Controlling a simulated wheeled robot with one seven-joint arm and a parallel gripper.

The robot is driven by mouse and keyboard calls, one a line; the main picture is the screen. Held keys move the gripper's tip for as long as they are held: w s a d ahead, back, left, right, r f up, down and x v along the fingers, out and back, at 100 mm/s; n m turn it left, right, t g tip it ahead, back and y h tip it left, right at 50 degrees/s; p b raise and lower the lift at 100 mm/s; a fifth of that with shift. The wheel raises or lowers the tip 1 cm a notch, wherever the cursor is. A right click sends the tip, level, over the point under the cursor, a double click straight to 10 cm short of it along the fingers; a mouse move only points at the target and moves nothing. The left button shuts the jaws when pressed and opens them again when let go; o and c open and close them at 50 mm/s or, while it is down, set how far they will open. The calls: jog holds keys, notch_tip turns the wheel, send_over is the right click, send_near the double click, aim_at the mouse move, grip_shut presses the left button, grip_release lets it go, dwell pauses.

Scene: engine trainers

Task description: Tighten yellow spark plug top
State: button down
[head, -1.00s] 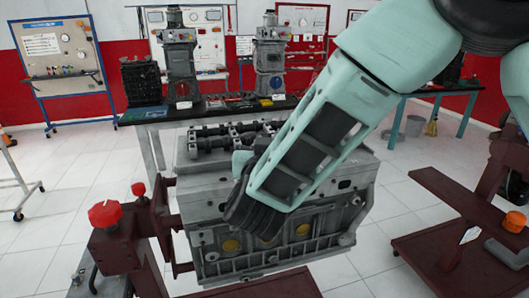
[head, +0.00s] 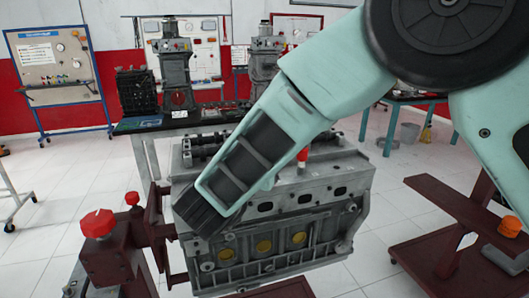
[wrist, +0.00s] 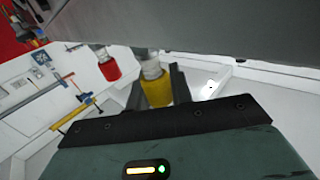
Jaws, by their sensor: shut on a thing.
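In the wrist view, the yellow spark plug top (wrist: 157,88) stands between the two dark fingers of my gripper (wrist: 158,92), which is shut on it. A pale plug body shows at its end. A red spark plug top (wrist: 109,68) is to its left, apart from the fingers. The red top (head: 303,154) also shows on top of the engine block (head: 290,205) in the head view, just right of my arm.
A dark red engine stand with a red knob (head: 97,222) is at the left of the block. Another dark red stand (head: 440,240) is at the right. A bench (head: 215,117) with engine parts stands behind.

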jog(key=c, duration=1.2)
grip_release()
jog(key=shift+c, duration=0.2)
jog(key=shift+s+a, duration=0.2)
jog(key=shift+s, duration=0.2)
jog(key=b+v, duration=0.4)
jog(key=v, duration=1.2)
jog(key=shift+s, duration=0.2)
jog(key=shift+a, duration=0.15)
